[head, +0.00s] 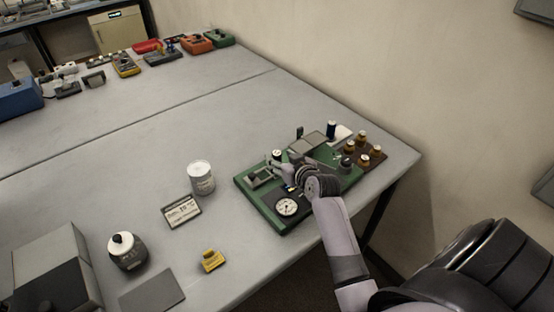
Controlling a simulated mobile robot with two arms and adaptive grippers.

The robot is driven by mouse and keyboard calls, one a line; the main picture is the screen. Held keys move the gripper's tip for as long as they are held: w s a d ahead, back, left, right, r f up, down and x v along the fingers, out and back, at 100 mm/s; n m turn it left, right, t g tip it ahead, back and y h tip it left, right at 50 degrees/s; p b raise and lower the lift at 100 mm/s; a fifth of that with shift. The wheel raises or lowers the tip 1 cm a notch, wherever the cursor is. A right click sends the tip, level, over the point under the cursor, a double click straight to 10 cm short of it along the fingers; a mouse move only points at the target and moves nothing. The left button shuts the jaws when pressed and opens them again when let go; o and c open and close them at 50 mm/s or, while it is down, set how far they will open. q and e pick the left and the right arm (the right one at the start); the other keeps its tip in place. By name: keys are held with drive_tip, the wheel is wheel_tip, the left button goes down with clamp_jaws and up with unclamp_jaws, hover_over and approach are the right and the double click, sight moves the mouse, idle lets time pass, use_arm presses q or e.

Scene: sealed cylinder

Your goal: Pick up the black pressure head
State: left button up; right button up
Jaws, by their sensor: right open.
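My right gripper (283,164) is over the green board (246,197) at the right of the table, its arm reaching in from the lower right. It is open; its fingers are small and partly merge with the parts behind them. A small dark round piece (346,163) stands on the board, right of the gripper. A squat black round body with a white cap (126,257) stands at the lower left, well away from the gripper. I cannot tell which of these is the black pressure head. A grey-white can (201,179) stands upright left of the board. My left gripper is out of view.
The board also holds a round white dial (287,207) and several brown-and-gold knobs (364,160). A labelled meter (182,211), a yellow piece (212,261), a dark flat plate (152,291) and a grey box (50,265) are in front. The table's middle is clear.

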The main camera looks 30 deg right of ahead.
drive_tip(key=shift+x, duration=1.5)
drive_tip(key=shift+r, duration=0.1)
drive_tip(key=shift+c, duration=0.6)
clamp_jaws()
